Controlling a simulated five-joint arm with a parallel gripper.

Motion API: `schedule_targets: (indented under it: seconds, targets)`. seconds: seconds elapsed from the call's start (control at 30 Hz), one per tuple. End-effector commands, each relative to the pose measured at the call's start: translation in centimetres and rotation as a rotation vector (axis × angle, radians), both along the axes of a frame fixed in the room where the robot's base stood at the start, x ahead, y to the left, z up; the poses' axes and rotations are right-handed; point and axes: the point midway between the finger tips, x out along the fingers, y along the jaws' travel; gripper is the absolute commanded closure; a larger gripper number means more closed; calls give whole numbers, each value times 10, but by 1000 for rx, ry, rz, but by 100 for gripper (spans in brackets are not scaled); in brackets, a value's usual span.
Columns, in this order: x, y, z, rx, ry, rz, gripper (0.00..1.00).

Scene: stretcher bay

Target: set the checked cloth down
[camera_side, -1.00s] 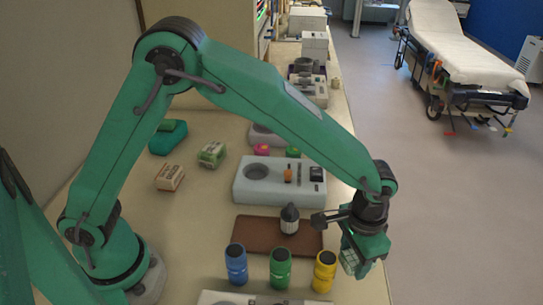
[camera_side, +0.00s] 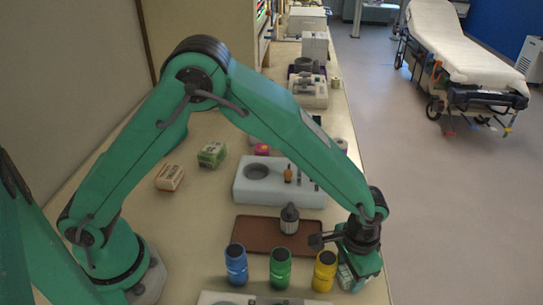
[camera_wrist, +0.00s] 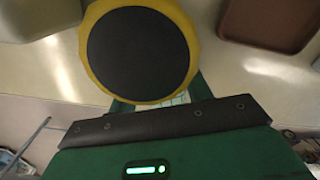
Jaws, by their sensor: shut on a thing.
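My gripper (camera_side: 352,276) is low over the table's right edge, just right of the yellow jar (camera_side: 324,272). It is shut on the checked cloth (camera_side: 345,279), a pale green and white bundle. Only part of the cloth shows below the green jaws. I cannot tell whether it touches the table. In the wrist view a sliver of the cloth (camera_wrist: 178,99) shows between the jaws, just below the yellow jar's dark round top (camera_wrist: 138,55).
A green jar (camera_side: 280,268) and a blue jar (camera_side: 236,265) stand left of the yellow one. Behind them is a brown tray (camera_side: 257,239) bearing a dark-capped bottle (camera_side: 289,220). A grey-white device (camera_side: 279,196) stands farther back. The table's right edge drops to the floor.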

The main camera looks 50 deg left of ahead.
Motion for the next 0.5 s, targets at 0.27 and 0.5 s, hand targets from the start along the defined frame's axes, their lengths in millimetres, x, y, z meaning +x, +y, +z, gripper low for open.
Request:
schedule_targets:
  seconds: [0.27,0.5]
  targets:
    - [0,0,-3,0,0,0,73]
    - [0,0,-2,0,-1,0,29]
